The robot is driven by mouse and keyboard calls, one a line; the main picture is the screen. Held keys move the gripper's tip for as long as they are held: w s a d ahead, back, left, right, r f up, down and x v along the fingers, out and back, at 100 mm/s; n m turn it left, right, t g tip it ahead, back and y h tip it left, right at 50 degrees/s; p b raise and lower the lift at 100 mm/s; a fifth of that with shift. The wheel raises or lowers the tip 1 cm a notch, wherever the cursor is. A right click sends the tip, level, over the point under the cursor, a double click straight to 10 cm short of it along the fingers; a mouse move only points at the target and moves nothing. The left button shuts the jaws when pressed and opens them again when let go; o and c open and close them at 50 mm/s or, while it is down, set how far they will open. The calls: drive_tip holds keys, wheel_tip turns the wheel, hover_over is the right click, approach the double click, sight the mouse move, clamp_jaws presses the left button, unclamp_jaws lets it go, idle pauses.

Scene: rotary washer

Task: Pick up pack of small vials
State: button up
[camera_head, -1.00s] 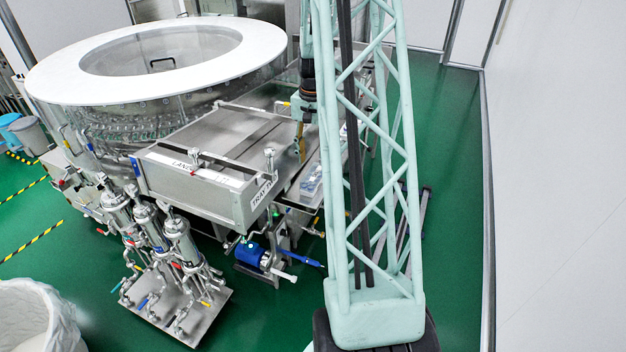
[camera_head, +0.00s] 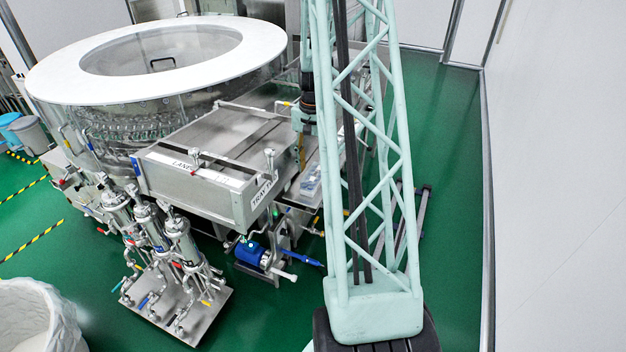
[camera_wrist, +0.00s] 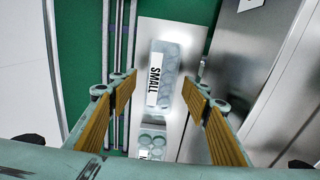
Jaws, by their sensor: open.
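In the wrist view, the pack of small vials (camera_wrist: 172,76) is a clear, bluish wrapped block with a white label reading "SMALL". It lies on a pale metal shelf (camera_wrist: 150,32). My gripper (camera_wrist: 157,92) is open and empty, its two yellow-padded fingers spread to the left and right of the lower part of the pack, with space between. I cannot tell the exact height gap. In the head view, my gripper (camera_head: 301,155) points down beside the machine's tray, and the pack (camera_head: 311,183) shows partly behind my lattice column.
A second pack with round vial tops (camera_wrist: 152,143) lies below the first in the wrist view. The metal tray box (camera_head: 205,175) stands close to the left in the head view. Green floor (camera_head: 460,190) and a white wall (camera_head: 560,180) are to the right.

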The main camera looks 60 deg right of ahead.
sight(313, 172)
drive_tip(key=shift+w+a+f+p, duration=0.1)
drive_tip(key=shift+f+p, duration=0.15)
drive_tip(key=shift+f, duration=1)
drive_tip(key=shift+w+f+p, duration=0.1)
drive_tip(key=shift+f+p, duration=0.15)
drive_tip(key=shift+f, duration=1)
drive_tip(key=shift+s, duration=0.1)
drive_tip(key=c, duration=1)
